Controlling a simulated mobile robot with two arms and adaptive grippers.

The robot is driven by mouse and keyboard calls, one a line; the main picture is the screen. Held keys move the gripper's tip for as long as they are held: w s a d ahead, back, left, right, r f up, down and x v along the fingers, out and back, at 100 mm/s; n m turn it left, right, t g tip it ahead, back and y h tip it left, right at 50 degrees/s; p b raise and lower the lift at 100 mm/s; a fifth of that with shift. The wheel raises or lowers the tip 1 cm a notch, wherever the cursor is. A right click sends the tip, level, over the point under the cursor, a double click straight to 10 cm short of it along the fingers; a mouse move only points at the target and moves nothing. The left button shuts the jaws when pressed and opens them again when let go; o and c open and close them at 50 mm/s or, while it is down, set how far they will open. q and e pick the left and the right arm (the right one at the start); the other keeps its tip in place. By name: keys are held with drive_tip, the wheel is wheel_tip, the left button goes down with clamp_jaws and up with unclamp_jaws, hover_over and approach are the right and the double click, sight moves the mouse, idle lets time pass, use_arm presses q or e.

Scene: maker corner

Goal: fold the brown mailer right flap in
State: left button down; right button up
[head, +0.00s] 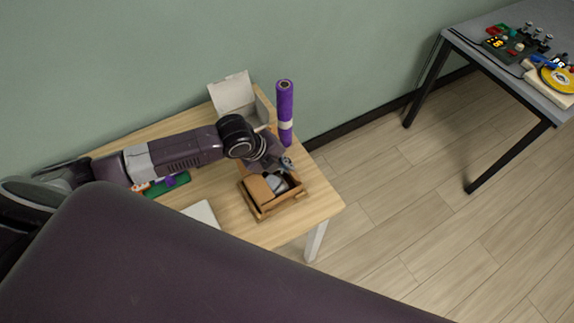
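The brown mailer (259,190) is a small open cardboard box near the right end of the wooden table, with brown panels around its opening. A grey shape shows inside it, too small to identify. My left arm reaches in from the left, and my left gripper (279,167) is over the far side of the mailer. Its fingers are small and partly hidden, so I cannot tell whether they are open or touch a flap. The arm and gripper hide part of the mailer's far edge, and I cannot make out the right flap's angle. My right gripper is not in view.
A purple roll (285,105) stands upright behind the mailer, close to my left arm. A white open box (232,92) stands at the back. A green item (158,188) and a white flat item (201,213) lie left. A grey table (487,62) with electronics stands far right.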

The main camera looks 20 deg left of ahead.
use_arm(q)
drive_tip(key=shift+s+a+f+t+h+b, duration=0.25)
drive_tip(key=shift+f+t+h+b, duration=0.2)
drive_tip(key=shift+b, duration=0.2)
drive_tip(key=t+b, duration=0.1)
drive_tip(key=b, duration=0.1)
drive_tip(key=f+t+h+b, duration=0.1)
drive_tip(key=shift+s+a+h+b, duration=0.2)
drive_tip(key=shift+s+h+b, duration=0.05)
drive_tip(key=shift+s+b, duration=0.15)
drive_tip(key=shift+s+t+h+b, duration=0.1)
drive_tip(key=shift+t+h+b, duration=0.4)
drive_tip(key=shift+t+b, duration=0.45)
drive_tip(key=shift+a+b, duration=0.1)
drive_tip(key=shift+b, duration=0.3)
drive_tip(key=shift+r, duration=0.1)
drive_tip(key=c, duration=2.2)
unclamp_jaws()
drive_tip(key=shift+c, duration=0.2)
